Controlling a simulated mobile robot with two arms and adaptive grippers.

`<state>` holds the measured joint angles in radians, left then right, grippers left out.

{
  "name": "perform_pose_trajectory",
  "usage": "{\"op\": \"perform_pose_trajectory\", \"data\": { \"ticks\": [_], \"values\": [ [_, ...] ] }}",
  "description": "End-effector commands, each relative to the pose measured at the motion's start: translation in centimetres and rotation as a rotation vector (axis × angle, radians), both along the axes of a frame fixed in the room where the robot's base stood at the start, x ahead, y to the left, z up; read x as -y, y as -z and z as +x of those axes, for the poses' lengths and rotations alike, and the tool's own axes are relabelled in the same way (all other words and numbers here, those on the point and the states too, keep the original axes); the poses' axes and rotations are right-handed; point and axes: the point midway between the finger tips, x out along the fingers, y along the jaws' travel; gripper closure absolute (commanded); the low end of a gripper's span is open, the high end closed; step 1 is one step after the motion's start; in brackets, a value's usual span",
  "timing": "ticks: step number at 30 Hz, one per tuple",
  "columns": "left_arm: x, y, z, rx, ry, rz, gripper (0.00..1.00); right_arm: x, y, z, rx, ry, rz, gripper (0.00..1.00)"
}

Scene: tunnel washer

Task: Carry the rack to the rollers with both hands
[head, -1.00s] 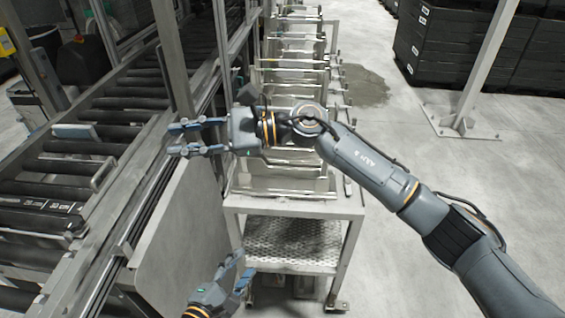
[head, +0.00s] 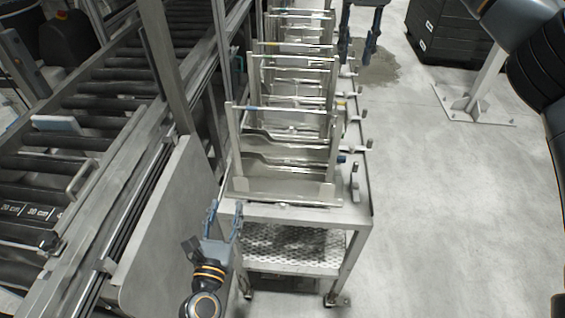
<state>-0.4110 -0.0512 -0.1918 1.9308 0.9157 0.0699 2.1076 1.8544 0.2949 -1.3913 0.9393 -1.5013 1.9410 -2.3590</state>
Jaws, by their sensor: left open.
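Several metal wire-and-plate racks stand in a row on a metal table; the nearest rack (head: 285,190) has thin side posts and crossbars. The black rollers (head: 100,90) of a conveyor run along the left. My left gripper (head: 225,214) is open and empty at the table's near left corner, pointing toward the nearest rack. My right gripper (head: 357,52) is at the top, with its fingers pointing down and a gap between them, right of the far racks. It appears to hold nothing. Neither gripper holds a rack.
The metal table (head: 300,214) has a perforated lower shelf. A grey panel (head: 165,235) and upright posts stand between the conveyor and table. A small light block (head: 56,124) lies on the rollers. Black crates (head: 465,35) stand at the back right.

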Motion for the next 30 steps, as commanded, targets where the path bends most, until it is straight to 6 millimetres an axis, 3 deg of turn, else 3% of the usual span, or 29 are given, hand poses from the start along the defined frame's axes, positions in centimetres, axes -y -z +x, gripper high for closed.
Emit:
{"op": "perform_pose_trajectory", "data": {
  "ticks": [8,21,30],
  "values": [
    [0.2,-0.2,1.8,0.005,-0.001,-0.001,0.57,0.1,1.9,0.0,-0.004,0.002,0.000,0.71],
    [1.1,-0.2,10.2,0.003,0.002,0.003,0.57,0.1,10.3,0.1,-0.004,0.002,0.001,0.71],
    [1.4,-0.1,13.4,0.001,0.002,0.003,0.57,0.0,13.6,0.1,-0.002,0.003,0.003,0.71]
  ]
}}
